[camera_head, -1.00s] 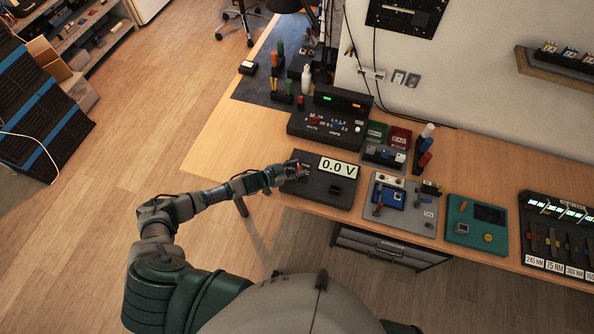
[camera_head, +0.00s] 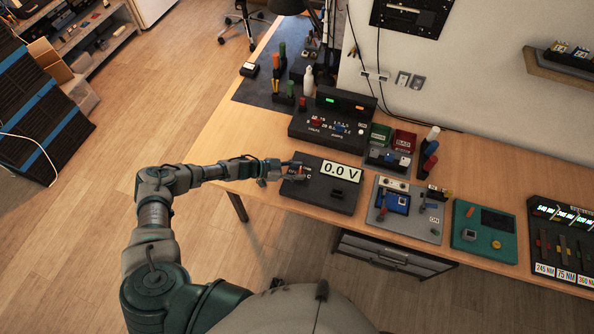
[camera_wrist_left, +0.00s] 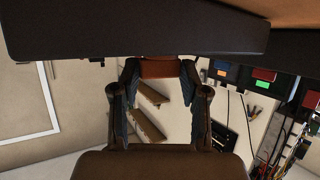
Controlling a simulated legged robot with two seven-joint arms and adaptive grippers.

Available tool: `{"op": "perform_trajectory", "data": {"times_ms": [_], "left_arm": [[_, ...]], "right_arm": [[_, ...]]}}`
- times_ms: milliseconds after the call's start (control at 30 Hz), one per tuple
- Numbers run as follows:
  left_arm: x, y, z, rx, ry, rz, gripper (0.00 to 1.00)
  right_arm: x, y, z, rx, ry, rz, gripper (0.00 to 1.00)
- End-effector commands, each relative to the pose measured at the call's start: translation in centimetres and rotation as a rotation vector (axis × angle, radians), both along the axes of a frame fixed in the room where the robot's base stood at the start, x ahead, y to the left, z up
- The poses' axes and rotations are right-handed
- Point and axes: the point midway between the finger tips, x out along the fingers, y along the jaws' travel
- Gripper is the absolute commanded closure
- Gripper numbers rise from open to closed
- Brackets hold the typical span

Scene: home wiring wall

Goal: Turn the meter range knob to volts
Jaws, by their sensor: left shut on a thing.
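The meter (camera_head: 318,199) is a dark box near the table's front edge, and its display (camera_head: 342,172) reads 0.0 V. My left gripper (camera_head: 287,170) is at the meter's left end. In the left wrist view my two fingers (camera_wrist_left: 159,75) are shut on a brown-orange piece (camera_wrist_left: 160,67) beside the dark meter body (camera_wrist_left: 130,30). This piece appears to be the range knob. In the head view the gripper mostly hides it, and its setting cannot be read. My right gripper is not in view.
A dark power unit (camera_head: 318,133) stands behind the meter. A grey board (camera_head: 410,222) with a blue part and a teal board (camera_head: 484,243) lie to the right. Red and green bins (camera_head: 392,138) are behind. Bare tabletop (camera_head: 225,150) is free to the left.

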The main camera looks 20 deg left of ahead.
Motion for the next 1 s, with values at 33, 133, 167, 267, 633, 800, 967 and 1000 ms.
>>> {"op": "perform_trajectory", "data": {"times_ms": [33, 133, 167, 267, 633, 800, 967, 1000], "left_arm": [[0.3, 0.2, 0.2, 0.002, -0.006, 0.006, 0.9], [0.3, 0.2, 0.2, 0.002, -0.006, 0.006, 0.9], [0.3, 0.2, 0.2, 0.002, -0.006, 0.006, 0.9], [0.3, 0.2, 0.2, 0.002, -0.006, 0.006, 0.38], [0.0, 0.2, 0.2, 0.0, -0.003, 0.003, 0.31], [-0.9, 2.1, 1.0, 0.0, -0.003, 0.006, 0.31], [-2.4, 5.2, 2.4, 0.001, -0.003, 0.007, 0.31], [-2.8, 5.9, 2.7, 0.0, -0.003, 0.006, 0.31]], "right_arm": [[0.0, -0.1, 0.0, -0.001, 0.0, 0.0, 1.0], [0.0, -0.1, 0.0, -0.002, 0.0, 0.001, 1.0], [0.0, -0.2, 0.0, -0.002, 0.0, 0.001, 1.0], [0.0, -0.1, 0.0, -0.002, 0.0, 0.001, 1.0], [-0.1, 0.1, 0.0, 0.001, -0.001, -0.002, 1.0], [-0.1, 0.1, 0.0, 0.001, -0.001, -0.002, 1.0], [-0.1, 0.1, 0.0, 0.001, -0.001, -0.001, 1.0], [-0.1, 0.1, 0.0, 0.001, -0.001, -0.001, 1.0]]}}
